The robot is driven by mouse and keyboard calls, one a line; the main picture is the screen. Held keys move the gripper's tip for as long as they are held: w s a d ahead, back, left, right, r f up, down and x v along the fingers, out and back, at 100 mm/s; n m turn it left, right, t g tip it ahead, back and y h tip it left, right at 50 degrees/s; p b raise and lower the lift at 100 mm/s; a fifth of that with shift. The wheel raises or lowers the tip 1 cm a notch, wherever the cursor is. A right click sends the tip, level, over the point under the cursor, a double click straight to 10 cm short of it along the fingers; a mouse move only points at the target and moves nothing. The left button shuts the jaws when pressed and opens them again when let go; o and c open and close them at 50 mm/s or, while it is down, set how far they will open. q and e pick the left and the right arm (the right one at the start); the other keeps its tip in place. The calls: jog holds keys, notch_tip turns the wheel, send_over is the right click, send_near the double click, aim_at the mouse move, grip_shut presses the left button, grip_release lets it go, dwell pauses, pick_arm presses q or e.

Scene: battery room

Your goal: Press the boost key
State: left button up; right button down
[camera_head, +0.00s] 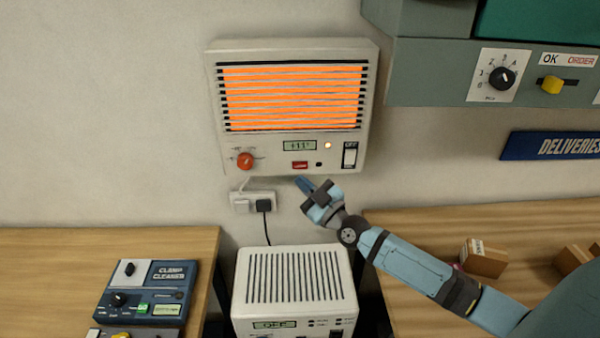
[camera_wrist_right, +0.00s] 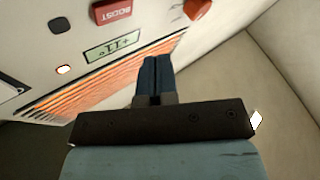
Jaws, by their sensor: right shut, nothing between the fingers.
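The wall heater (camera_head: 368,100) hangs on the wall with its grille glowing orange. Its red boost key (camera_head: 300,165) sits on the lower front panel, below the small display (camera_head: 299,146). In the right wrist view the red key (camera_wrist_right: 112,13) reads BOOST and shows at the top, with the display (camera_wrist_right: 113,48) below it. My right gripper (camera_head: 303,184) is shut and empty, just below the heater's lower edge and under the key. Its dark fingers (camera_wrist_right: 155,75) show together in the wrist view, apart from the key in the picture. My left gripper is out of view.
A red-orange knob (camera_head: 245,160) and a rocker switch (camera_head: 350,155) flank the key. A wall socket (camera_head: 253,203) sits below. A white vented unit (camera_head: 295,275) stands under the heater between two wooden counters. A grey cabinet (camera_head: 430,75) hangs at right.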

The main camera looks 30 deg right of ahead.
aim_at(300, 165)
jog(key=w+d, duration=0.1)
jog(key=w+d+b, duration=0.1)
jog(key=w, duration=0.1)
jog(key=shift+w, duration=0.1)
dwell(0.7)
dwell(0.8)
dwell(0.6)
jog(key=shift+w+d, duration=0.2)
jog(key=shift+w, duration=0.15)
